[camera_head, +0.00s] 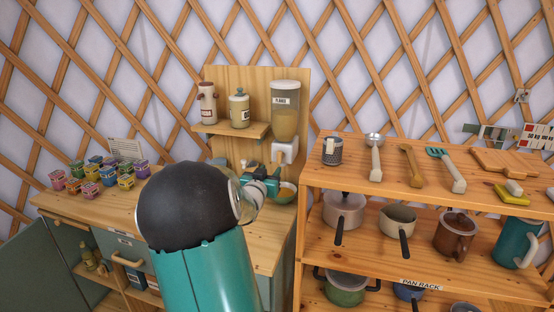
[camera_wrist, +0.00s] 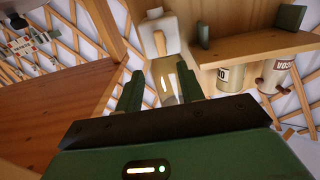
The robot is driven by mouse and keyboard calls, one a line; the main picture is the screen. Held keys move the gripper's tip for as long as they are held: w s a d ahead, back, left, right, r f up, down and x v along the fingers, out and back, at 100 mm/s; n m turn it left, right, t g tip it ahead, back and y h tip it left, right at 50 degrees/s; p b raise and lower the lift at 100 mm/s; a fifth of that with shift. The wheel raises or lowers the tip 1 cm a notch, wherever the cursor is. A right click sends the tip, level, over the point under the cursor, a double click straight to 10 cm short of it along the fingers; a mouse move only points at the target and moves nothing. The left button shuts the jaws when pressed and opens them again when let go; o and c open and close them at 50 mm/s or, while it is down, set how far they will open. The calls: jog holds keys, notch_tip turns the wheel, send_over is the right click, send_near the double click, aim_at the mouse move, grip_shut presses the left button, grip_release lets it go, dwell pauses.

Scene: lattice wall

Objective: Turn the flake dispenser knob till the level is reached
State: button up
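The flake dispenser (camera_head: 285,118) hangs on the wooden back panel, with a clear hopper of tan flakes and a label. Its white lower housing (camera_head: 285,150) is below. In the wrist view, which looks upside down, the white housing (camera_wrist: 153,28) carries a pale tan knob-like piece (camera_wrist: 160,42). The knob-like piece lies beyond the fingertips. The level in the bowl cannot be read.
A small shelf (camera_head: 232,130) left of the dispenser holds two canisters. A wooden rack (camera_head: 315,178) stands close on the right, with utensils and pans. Several small colourful tubs (camera_head: 90,188) sit on the counter at left.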

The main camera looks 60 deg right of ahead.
aim_at(279, 157)
jog(key=d, duration=0.3)
jog(key=w+d, duration=0.1)
jog(key=d, duration=0.6)
jog(key=shift+w+d, duration=0.1)
jog(key=shift+w, duration=0.3)
grip_shut()
